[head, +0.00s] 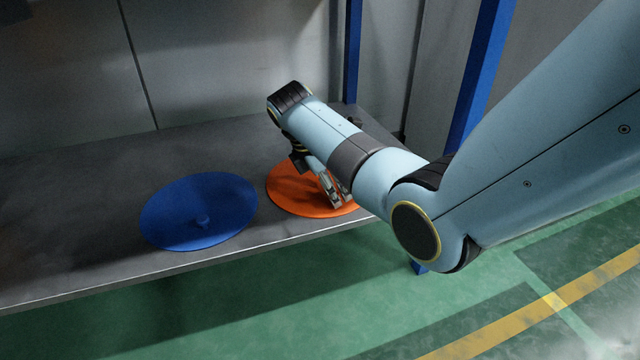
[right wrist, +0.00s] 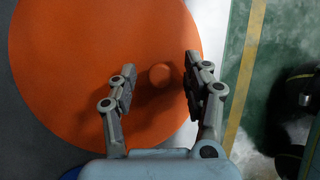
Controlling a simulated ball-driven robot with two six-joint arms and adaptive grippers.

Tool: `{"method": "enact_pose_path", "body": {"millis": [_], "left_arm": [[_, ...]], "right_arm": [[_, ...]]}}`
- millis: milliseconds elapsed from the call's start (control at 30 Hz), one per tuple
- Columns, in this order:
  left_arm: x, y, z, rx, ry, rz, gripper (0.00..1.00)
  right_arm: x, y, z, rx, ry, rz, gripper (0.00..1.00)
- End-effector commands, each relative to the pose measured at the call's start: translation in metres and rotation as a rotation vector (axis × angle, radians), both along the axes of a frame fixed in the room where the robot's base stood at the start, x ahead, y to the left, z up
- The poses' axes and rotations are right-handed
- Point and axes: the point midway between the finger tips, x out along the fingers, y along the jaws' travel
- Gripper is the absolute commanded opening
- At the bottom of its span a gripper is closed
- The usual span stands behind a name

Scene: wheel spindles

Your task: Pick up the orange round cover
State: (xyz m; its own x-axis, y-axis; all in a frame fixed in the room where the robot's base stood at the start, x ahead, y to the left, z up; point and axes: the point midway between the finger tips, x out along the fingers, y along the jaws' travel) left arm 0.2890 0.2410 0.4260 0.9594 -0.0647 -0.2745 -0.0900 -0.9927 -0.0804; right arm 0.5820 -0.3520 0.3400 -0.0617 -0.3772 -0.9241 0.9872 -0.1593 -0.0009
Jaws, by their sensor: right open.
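The orange round cover (head: 286,192) lies flat on the grey shelf, partly hidden by my right arm in the head view. In the right wrist view the orange cover (right wrist: 70,65) fills much of the picture, with a small round knob (right wrist: 160,75) on it. My right gripper (head: 335,198) is over the cover. In the right wrist view its fingers (right wrist: 157,92) are open, one on each side of the knob, and nothing is held. I cannot tell how high the fingertips are above the cover. My left gripper is not in view.
A blue round cover (head: 185,225) with a central knob lies left of the orange one on the grey shelf (head: 60,205). Blue posts (head: 353,50) stand behind and to the right. The shelf's left part is clear. Green floor (head: 330,280) lies beyond the front edge.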

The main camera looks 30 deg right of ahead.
Motion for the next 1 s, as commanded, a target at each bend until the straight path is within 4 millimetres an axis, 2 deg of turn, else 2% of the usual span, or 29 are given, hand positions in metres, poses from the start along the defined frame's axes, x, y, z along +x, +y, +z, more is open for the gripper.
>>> {"method": "enact_pose_path", "body": {"millis": [167, 567, 1000], "left_arm": [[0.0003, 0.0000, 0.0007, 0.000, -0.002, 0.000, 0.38], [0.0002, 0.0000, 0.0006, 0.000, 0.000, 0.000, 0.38], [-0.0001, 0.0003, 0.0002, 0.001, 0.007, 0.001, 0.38]], "right_arm": [[0.0004, 0.0000, 0.0009, 0.000, -0.001, 0.000, 0.50], [0.0001, 0.0001, 0.0005, 0.000, 0.000, 0.000, 0.00], [0.0003, 0.0002, 0.0021, 0.000, -0.001, 0.000, 0.00]]}}
